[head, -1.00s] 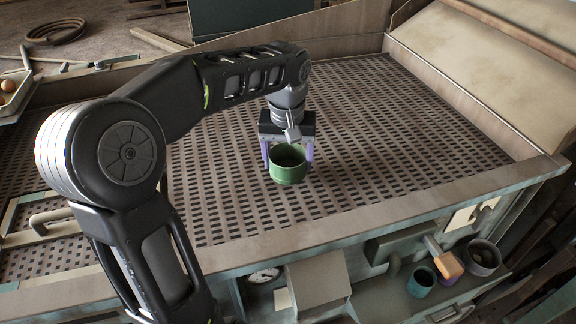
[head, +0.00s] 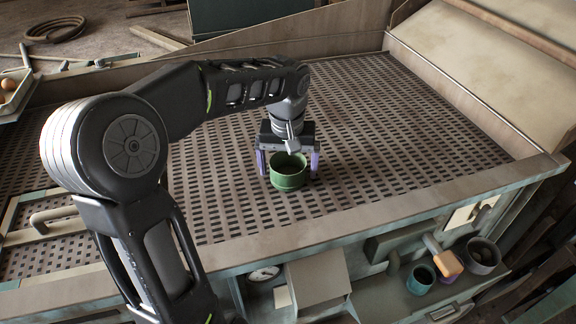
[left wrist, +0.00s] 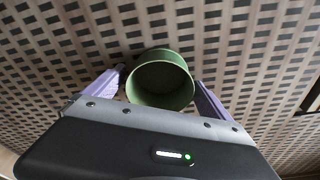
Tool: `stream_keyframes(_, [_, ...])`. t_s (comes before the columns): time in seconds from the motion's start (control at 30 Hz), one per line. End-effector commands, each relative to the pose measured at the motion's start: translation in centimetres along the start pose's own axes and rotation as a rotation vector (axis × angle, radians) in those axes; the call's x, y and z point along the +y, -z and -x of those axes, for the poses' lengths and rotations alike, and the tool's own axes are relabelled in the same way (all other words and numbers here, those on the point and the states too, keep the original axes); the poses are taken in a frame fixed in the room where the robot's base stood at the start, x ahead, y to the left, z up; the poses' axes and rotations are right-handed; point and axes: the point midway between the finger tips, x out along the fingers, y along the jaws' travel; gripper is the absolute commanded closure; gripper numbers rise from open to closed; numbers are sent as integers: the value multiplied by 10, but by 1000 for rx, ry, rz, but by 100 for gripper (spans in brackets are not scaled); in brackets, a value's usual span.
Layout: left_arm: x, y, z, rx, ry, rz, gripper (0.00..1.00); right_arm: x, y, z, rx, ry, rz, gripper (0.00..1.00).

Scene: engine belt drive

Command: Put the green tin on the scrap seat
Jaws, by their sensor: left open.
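The green tin (head: 288,180) stands upright, open end up, on the perforated grate in the head view. My left gripper (head: 288,166) is open, with one purple finger on each side of the tin and gaps between. In the left wrist view the tin (left wrist: 160,84) sits between the spread fingers (left wrist: 155,92) and looks empty. No marked scrap seat can be told apart on the grate; one under the tin would be hidden. My right gripper is not in view.
The perforated grate (head: 400,140) is clear around the tin. A raised metal rim (head: 400,205) runs along its front. Below the rim, a shelf holds a teal cup (head: 421,279), an orange-topped block (head: 447,264) and a dark pot (head: 482,256). A handled frame (head: 50,215) lies at left.

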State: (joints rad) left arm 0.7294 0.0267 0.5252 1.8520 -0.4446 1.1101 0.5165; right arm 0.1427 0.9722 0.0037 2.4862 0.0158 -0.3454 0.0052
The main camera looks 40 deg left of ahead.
Motion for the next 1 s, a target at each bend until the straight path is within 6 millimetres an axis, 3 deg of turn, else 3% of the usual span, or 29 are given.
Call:
stream_keyframes(0.23, [0, 1, 6, 2, 0, 0, 6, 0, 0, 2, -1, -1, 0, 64])
stream_keyframes(0.37, [1, 1, 20, 5, -1, -1, 6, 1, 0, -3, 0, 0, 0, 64])
stream_keyframes(0.63, [1, 1, 76, 6, -2, -1, 6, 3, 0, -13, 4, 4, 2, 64])
stream_keyframes(0.77, [0, 1, 104, 4, -2, -1, 6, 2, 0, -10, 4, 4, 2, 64])
stream_keyframes(0.8, [0, 1, 115, 1, 0, -1, 6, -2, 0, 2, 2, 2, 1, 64])
stream_keyframes(1.0, [0, 1, 124, 0, 0, -1, 6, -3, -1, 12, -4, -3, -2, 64])
